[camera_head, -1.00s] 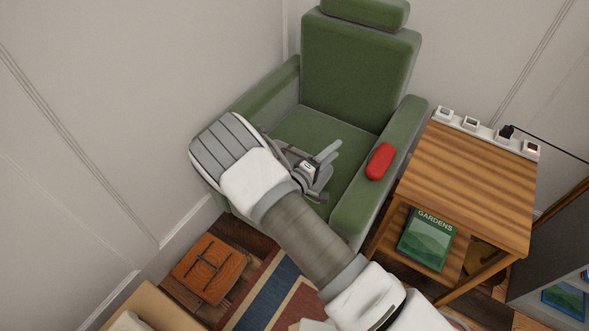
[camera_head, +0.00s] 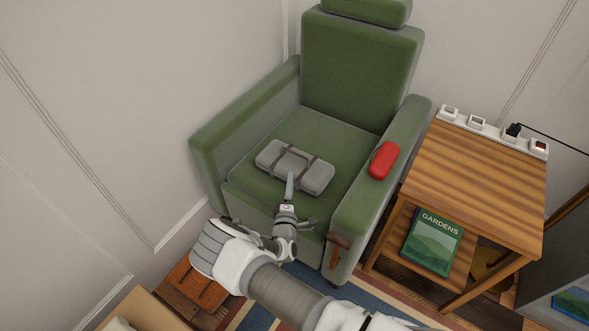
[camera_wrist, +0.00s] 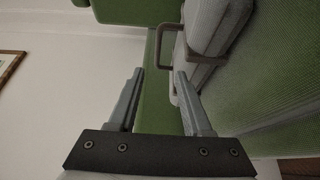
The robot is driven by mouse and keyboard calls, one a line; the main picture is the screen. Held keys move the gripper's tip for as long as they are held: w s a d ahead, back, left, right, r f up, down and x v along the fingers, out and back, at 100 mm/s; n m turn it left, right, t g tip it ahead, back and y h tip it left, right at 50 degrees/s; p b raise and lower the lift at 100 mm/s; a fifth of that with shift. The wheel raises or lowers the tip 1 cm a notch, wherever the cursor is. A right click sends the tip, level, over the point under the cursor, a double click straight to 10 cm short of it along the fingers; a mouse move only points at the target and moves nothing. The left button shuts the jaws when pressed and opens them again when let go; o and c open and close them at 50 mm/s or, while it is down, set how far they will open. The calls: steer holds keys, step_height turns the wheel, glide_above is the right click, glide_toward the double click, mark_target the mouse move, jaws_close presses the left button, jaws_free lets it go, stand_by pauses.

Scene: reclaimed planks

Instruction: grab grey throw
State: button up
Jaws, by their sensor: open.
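The grey throw (camera_head: 310,173) is a folded bundle with darker straps and a handle, lying on the seat of the green armchair (camera_head: 360,65). In the wrist view the throw (camera_wrist: 211,22) is at the upper right, with its brown handle loop (camera_wrist: 177,62) hanging just beyond my fingers. My gripper (camera_head: 291,185) is at the front edge of the seat, its fingertips at the near side of the throw. In the wrist view my gripper (camera_wrist: 158,75) has its fingers apart with nothing between them. The head view does not show clearly whether a finger touches the throw.
A red case (camera_head: 384,160) lies on the chair's right armrest. A wooden side table (camera_head: 475,185) stands at the right, with a power strip (camera_head: 492,130) on top and a gardens book (camera_head: 432,242) on its shelf. A wooden stool (camera_head: 198,285) is at the lower left.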

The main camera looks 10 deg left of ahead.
steer(key=b, duration=0.2)
glide_toward(294, 154)
steer(key=w, duration=0.1)
steer(key=w+f, duration=0.1)
steer(key=w, duration=0.1)
steer(key=shift+w+a, duration=0.1)
steer(key=shift+a, duration=0.15)
steer(key=w+b, duration=0.2)
steer(key=w, duration=0.3)
steer(key=shift+a+r+b, duration=0.2)
steer(key=shift+a+b, duration=0.15)
steer(key=shift+b, duration=0.05)
steer(key=shift+w+r, duration=0.15)
steer(key=shift+w, duration=0.2)
jaws_close()
steer(key=shift+a, duration=0.1)
